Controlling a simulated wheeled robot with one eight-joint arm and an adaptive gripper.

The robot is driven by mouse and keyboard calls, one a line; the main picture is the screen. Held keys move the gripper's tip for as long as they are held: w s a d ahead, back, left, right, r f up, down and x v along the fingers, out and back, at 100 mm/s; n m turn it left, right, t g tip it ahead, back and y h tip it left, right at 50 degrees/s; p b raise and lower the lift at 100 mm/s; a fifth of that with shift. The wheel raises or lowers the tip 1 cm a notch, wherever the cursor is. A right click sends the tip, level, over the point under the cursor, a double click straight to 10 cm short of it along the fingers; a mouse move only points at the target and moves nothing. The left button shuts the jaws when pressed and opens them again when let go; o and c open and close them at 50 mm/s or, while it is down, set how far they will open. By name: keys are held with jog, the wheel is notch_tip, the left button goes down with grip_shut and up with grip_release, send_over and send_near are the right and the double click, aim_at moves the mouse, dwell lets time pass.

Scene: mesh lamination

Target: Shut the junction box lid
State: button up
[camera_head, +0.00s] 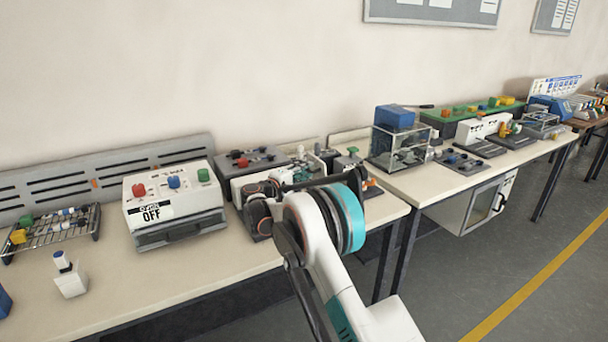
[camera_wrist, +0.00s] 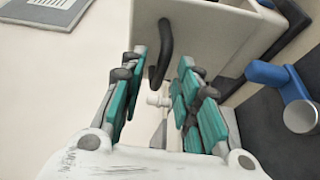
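In the wrist view, a pale box (camera_wrist: 215,40) with a curved black handle (camera_wrist: 163,48) on its face is in front of my gripper (camera_wrist: 162,62). It appears to be the junction box, but I cannot tell how far its lid stands open. My gripper is open, its teal-padded fingers apart on both sides of the handle's lower end. I cannot tell whether either finger touches it. A small white knob-like part (camera_wrist: 157,100) shows between the fingers. In the head view my arm hides the gripper and much of the equipment around it.
A blue cylindrical part (camera_wrist: 275,75) lies right of my gripper in the wrist view. In the head view, a white control box (camera_head: 175,200) with coloured buttons and a wire rack (camera_head: 50,235) stand left on the table (camera_head: 200,275). A clear case (camera_head: 400,145) stands right.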

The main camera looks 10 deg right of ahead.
jog(key=shift+w+d, duration=0.15)
jog(key=shift+d, duration=0.05)
grip_shut()
jog(key=shift+r, duration=0.15)
